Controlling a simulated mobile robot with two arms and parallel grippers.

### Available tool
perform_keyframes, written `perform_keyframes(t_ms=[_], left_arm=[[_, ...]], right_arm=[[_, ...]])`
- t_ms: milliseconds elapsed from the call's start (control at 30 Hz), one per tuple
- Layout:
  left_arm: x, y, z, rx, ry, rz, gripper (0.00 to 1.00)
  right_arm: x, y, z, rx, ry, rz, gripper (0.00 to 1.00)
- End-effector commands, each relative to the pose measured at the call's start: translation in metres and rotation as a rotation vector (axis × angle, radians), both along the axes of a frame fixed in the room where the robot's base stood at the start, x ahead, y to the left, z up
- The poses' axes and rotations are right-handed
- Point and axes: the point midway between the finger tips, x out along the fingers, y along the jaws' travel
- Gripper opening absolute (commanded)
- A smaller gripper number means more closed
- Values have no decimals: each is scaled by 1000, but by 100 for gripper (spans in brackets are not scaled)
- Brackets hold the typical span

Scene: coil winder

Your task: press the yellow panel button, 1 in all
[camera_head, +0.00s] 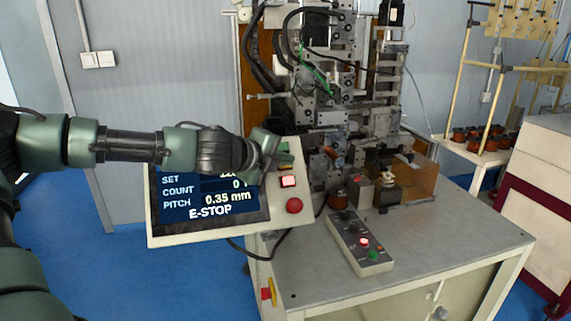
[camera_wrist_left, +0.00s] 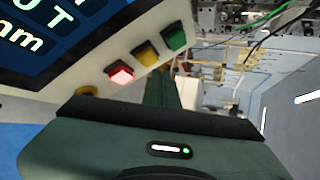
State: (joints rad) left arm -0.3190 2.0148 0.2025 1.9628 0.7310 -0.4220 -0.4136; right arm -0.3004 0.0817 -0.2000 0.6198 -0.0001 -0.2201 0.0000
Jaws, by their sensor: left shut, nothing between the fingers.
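The control panel (camera_head: 223,232) has a dark screen reading E-STOP and a column of buttons on its right. In the left wrist view the yellow button (camera_wrist_left: 146,54) sits between the green button (camera_wrist_left: 174,36) and the lit red button (camera_wrist_left: 120,75). In the head view my left gripper (camera_head: 275,163) is in front of the upper button column and mostly covers the yellow button. The gripper is shut and empty. Its fingers (camera_wrist_left: 163,90) point toward the panel near the yellow button; I cannot tell whether they touch it. My right gripper is not in view.
A red mushroom button (camera_head: 294,205) sits below the lit red one (camera_head: 288,181). The coil winder (camera_head: 345,90) stands behind and right of the panel. A small control box (camera_head: 360,243) lies on the metal table (camera_head: 440,240), whose right part is clear.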

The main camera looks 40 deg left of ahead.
Motion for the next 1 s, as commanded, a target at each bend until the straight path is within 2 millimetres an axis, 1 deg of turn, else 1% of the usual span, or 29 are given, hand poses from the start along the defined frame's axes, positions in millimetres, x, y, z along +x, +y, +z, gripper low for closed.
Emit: perform_keyframes(t_ms=[400,1000], left_arm=[[4,5,-6,-1,0,0,0],[5,6,-7,0,0,0,0]], right_arm=[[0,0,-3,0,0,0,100],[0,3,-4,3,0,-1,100]])
